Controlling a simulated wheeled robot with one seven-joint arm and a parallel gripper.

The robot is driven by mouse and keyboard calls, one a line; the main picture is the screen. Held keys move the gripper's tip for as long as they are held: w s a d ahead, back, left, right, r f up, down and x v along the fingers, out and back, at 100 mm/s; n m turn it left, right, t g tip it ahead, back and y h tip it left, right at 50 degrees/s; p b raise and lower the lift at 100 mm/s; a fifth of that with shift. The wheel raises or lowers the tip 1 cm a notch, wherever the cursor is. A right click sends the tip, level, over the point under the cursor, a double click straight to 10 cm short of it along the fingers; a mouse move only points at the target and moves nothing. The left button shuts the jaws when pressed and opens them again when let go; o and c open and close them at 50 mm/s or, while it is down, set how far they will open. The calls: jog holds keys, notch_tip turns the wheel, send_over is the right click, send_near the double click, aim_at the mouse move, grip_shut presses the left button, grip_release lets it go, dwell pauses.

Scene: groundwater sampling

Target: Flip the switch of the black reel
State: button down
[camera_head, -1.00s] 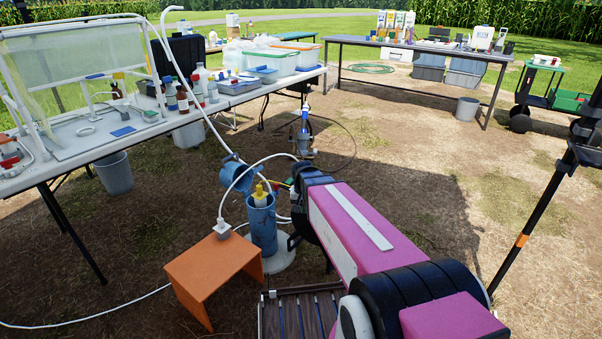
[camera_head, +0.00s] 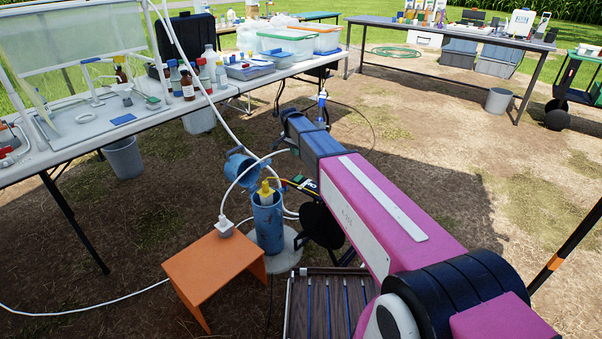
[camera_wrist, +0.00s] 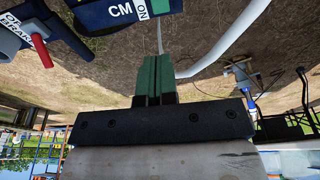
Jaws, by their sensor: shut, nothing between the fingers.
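The black reel (camera_head: 320,226) stands on the ground just right of the blue well pipe, partly hidden behind my arm in the head view. Its dark face with a white label (camera_head: 306,184) shows there. A red lever (camera_wrist: 41,51) sits at upper left, beside partly cut-off lettering. I cannot tell which part is the switch. My gripper (camera_wrist: 155,62), with green fingers, is shut and empty, apart from the lever in the picture. In the head view my arm hides it.
A blue well pipe (camera_head: 267,222) with a yellow-topped fitting stands beside an orange stool (camera_head: 213,262). White tubing (camera_head: 232,187) loops around it. A crowded table (camera_head: 150,118) is at left, another table (camera_head: 455,35) at the back.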

aim_at(300, 176)
jog(key=shift+f, duration=0.15)
jog(key=f, duration=0.4)
jog(key=w+d+f, duration=0.1)
jog(key=f, duration=0.4)
jog(key=w+f, duration=0.1)
jog(key=f, duration=0.3)
jog(key=shift+d+f, duration=0.25)
jog(key=shift+d, duration=0.05)
jog(key=shift+w, duration=0.1)
